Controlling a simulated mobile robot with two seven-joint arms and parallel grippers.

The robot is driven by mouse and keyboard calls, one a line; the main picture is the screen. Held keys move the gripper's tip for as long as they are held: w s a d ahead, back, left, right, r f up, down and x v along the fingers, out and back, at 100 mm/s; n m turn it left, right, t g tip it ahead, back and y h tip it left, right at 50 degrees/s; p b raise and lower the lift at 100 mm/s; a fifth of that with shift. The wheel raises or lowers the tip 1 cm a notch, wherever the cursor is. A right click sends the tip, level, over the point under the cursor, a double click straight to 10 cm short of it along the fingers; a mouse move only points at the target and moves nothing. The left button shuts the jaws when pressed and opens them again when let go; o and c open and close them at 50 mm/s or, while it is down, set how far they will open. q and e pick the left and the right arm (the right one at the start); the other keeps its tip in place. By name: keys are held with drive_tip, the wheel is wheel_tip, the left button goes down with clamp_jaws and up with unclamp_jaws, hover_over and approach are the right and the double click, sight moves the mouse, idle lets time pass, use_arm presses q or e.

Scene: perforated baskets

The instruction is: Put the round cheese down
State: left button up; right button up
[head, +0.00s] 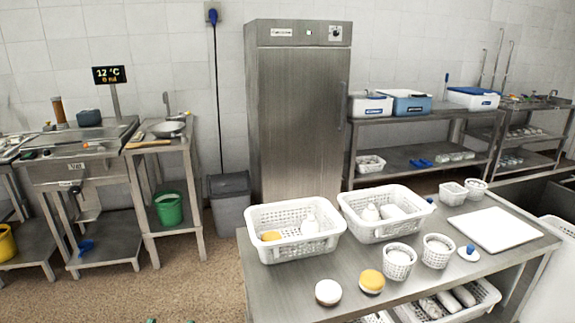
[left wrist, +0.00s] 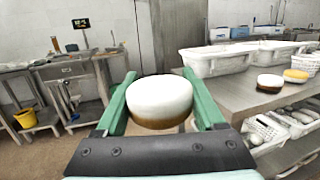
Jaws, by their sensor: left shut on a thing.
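My left gripper (left wrist: 160,74) is shut on a round cheese (left wrist: 160,98), white on top with a brown lower part, held between its green fingers. In the head view only the tips of the left gripper (head: 171,321) show at the bottom edge, left of the steel table (head: 290,280); the held cheese is out of that view. Two other round pieces stand near the table's front edge: a white-topped one (head: 328,292) and a yellow-topped one (head: 372,281). In the left wrist view the table (left wrist: 225,98) lies to the right of the held cheese. My right gripper is not in view.
Two white perforated baskets (head: 296,254) (head: 381,232) with items stand at the table's back. Two white perforated cups (head: 398,264) (head: 437,252) and a white board (head: 496,230) are further right. Bare tabletop shows left of the white-topped piece. A grey bin (head: 231,205) stands behind.

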use_arm(q)
wheel_tip(320, 180, up, 7)
drive_tip(key=p, duration=0.6)
drive_tip(key=shift+r+p, duration=0.4)
drive_tip(key=shift+p, duration=0.05)
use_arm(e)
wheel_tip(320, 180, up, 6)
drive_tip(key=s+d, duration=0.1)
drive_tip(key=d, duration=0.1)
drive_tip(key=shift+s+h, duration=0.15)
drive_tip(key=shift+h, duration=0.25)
use_arm(q)
drive_tip(key=shift+w+d, duration=0.1)
